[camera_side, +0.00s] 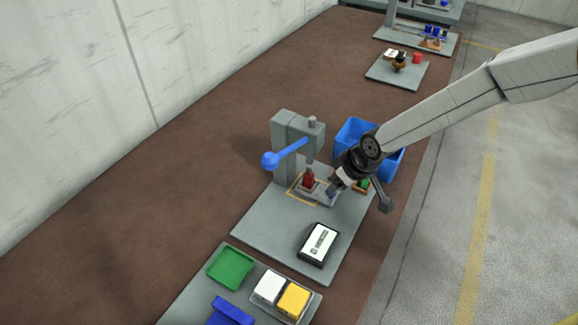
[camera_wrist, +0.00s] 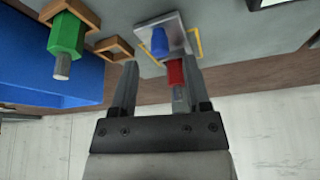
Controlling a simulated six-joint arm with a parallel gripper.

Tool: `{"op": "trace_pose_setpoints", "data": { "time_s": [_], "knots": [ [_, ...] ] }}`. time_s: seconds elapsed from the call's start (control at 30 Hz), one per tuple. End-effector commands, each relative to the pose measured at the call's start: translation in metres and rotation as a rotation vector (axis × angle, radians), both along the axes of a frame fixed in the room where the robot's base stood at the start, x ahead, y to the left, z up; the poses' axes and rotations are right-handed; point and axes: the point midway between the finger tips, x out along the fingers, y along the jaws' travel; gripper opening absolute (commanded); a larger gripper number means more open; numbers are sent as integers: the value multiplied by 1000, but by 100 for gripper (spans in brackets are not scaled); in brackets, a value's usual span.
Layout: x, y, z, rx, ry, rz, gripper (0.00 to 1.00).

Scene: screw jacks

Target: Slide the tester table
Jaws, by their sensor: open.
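The tester (camera_side: 284,150) is a grey stand with a blue ball-ended lever (camera_side: 270,160). The tester table appears to be the small light-grey plate (camera_side: 318,192) at its foot, by a yellow outline; it also shows in the wrist view (camera_wrist: 180,28). A red part (camera_side: 308,181) is under the tester's spindle. In the wrist view the red part (camera_wrist: 176,73), with a grey tip, and a blue piece (camera_wrist: 159,42) show at the plate. My gripper (camera_side: 335,187) is at the plate's right side, tilted. In the wrist view its jaws (camera_wrist: 165,88) are apart; contact with the plate cannot be told.
A blue bin (camera_side: 357,130) stands behind my gripper. A green part (camera_wrist: 66,36) sits in a wooden holder beside the bin. A black-framed device with a white face (camera_side: 319,243) lies in front. A green tray (camera_side: 231,268) and white and yellow blocks are nearer.

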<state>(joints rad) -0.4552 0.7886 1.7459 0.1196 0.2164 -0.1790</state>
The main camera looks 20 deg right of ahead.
Motion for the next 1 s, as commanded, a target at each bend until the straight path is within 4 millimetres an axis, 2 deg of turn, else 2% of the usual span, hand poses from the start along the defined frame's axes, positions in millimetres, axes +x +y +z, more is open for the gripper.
{"op": "trace_pose_setpoints", "data": {
  "time_s": [0.1,0.3,0.77,0.93,0.97,1.0],
  "knots": [
    [4,2,-12,-1,2,0,61],
    [9,5,-25,-1,1,1,61],
    [11,6,-31,0,0,0,61],
    [11,6,-31,0,0,0,7],
    [11,6,-31,0,0,0,0],
    [11,6,-31,0,0,0,0]
  ]
}}
